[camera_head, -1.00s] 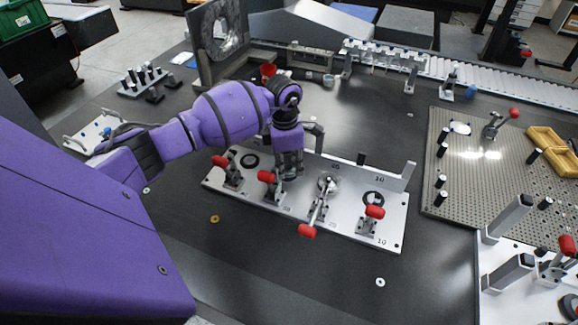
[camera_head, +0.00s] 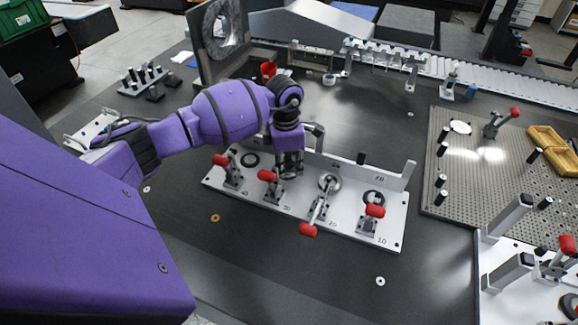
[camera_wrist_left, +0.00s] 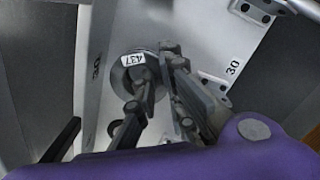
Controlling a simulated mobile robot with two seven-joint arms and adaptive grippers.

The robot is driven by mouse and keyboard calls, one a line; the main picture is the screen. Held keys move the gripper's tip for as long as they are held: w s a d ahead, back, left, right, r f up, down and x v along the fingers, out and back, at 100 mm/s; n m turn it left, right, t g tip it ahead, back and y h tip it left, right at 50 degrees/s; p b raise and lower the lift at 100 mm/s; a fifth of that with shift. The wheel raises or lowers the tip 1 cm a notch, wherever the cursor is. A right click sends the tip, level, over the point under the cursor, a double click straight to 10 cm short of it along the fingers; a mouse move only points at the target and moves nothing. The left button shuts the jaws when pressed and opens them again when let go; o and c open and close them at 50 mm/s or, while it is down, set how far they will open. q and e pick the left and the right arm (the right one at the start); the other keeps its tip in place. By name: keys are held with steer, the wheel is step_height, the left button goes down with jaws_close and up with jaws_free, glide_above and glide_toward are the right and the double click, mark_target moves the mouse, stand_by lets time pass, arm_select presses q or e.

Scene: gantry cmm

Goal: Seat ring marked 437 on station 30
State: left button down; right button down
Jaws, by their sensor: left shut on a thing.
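The ring marked 437 (camera_wrist_left: 146,72) shows in the left wrist view as a grey ring with a white label, at the fingertips over the plate marked 30. My left gripper (camera_head: 289,172) is shut on the ring and points down at station 30 of the pale fixture plate (camera_head: 343,228). In the left wrist view its fingers (camera_wrist_left: 158,70) reach up to the ring. The station 30 clamp (camera_head: 270,187), with a red handle, stands just in front of the gripper. The gripper hides the ring and the seat in the head view. I cannot tell whether the ring touches the seat.
Other red-handled clamps stand at station 40 (camera_head: 231,172), station 20 (camera_head: 318,208) and station 10 (camera_head: 369,220). The station 20 handle sticks out over the front edge. A small brass ring (camera_head: 215,218) lies on the dark table. A perforated plate (camera_head: 480,190) is at the right.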

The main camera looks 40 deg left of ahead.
stand_by(0.6)
arm_select(q)
steer(key=shift+f, duration=0.15)
steer(key=shift+f+b, duration=0.45)
steer(key=shift+f, duration=0.05)
